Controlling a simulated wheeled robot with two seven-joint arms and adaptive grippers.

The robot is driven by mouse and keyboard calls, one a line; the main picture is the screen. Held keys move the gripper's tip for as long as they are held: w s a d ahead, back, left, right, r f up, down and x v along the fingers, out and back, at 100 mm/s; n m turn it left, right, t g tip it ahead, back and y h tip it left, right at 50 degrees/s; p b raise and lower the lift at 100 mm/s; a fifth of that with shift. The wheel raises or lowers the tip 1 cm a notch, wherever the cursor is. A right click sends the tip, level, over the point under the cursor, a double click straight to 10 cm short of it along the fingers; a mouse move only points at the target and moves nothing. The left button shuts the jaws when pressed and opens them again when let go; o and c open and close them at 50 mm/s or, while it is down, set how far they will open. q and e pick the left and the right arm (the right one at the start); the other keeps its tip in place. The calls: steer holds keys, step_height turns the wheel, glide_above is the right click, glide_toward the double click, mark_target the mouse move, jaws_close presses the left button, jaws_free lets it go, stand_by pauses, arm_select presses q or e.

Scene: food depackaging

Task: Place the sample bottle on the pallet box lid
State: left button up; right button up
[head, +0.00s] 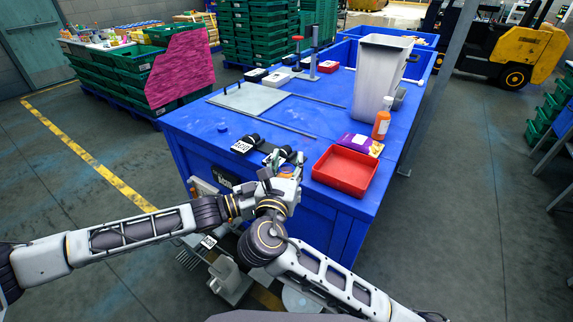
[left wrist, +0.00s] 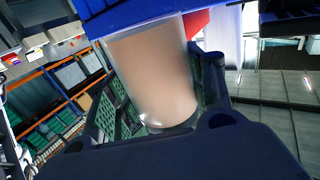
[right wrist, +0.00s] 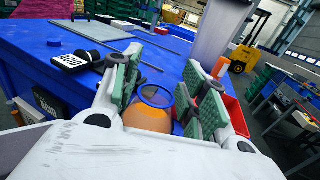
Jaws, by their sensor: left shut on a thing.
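The sample bottle appears to be a clear cylinder with orange contents. It fills the middle of the left wrist view (left wrist: 150,75), and its blue rim and orange body show in the right wrist view (right wrist: 150,115). My left gripper (left wrist: 160,88) is shut on it at the front edge of the blue pallet box lid (head: 200,120). My right gripper (right wrist: 160,75) has its fingers apart on either side of the bottle; I cannot tell whether they touch it. In the head view the bottle is mostly hidden by the grippers.
A red tray (head: 345,170), a purple packet (head: 357,142), an orange bottle (head: 381,120) and a tall grey bin (head: 378,75) stand right of the grippers. A black block with a white label (head: 241,146) lies close left. The lid's left front is mostly clear around a small blue disc (head: 222,128).

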steer(key=c, duration=0.7)
arm_select(q)
steer(key=o, duration=1.2)
arm_select(e)
steer(key=shift+c, duration=0.3)
arm_select(q)
steer(key=shift+a, duration=0.15)
steer(key=shift+v, duration=5.9)
